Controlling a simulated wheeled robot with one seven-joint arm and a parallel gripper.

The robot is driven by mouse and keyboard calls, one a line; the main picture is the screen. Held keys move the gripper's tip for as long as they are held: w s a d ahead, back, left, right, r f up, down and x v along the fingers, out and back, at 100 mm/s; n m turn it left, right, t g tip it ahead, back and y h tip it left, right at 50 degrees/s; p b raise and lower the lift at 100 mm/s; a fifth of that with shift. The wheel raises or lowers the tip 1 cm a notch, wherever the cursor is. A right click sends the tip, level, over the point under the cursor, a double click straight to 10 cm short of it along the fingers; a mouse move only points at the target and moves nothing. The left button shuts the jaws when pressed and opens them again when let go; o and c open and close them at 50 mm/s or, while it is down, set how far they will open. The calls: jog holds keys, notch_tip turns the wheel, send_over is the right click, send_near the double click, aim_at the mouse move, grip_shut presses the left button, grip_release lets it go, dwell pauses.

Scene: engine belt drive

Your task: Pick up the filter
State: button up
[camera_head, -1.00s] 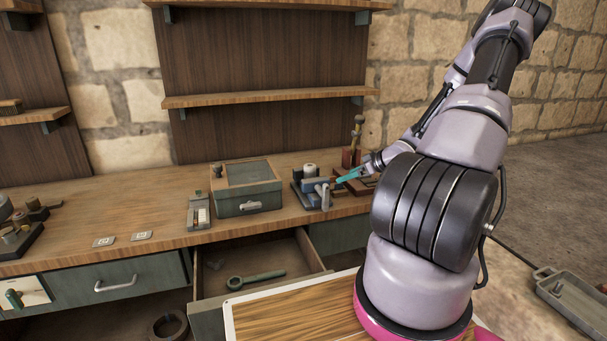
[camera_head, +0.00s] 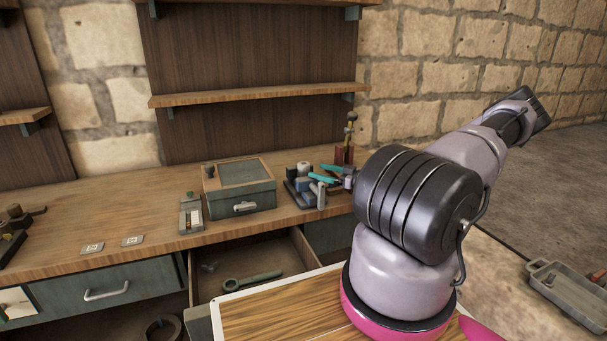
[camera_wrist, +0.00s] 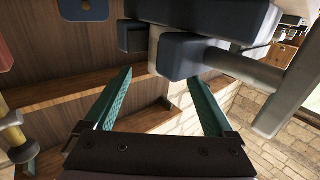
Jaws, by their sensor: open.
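No part is marked as the filter. A small pale cylinder with a dark top (camera_head: 304,168) may be it, standing at the back of the blue and grey belt-drive assembly (camera_head: 303,190) on the bench. My gripper (camera_head: 318,173) has its two teal fingers spread at the assembly's right side, pointing left. In the wrist view my gripper (camera_wrist: 160,78) is open with nothing held between its fingers. Dark blue blocks (camera_wrist: 195,55), a pale upright piece (camera_wrist: 157,45) and grey cylinders (camera_wrist: 292,90) lie just beyond the fingertips. I cannot tell whether any finger touches them.
A green box with a glazed lid (camera_head: 239,187) stands left of the assembly, with a small grey device (camera_head: 192,214) beside it. A drawer below is open, holding a wrench-like tool (camera_head: 252,281). A shelf (camera_head: 255,95) hangs above the bench.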

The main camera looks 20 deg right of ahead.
aim_at(308, 168)
jog(key=x, duration=0.5)
jog(key=shift+w+a, duration=0.1)
jog(key=shift+a, duration=0.15)
grip_shut()
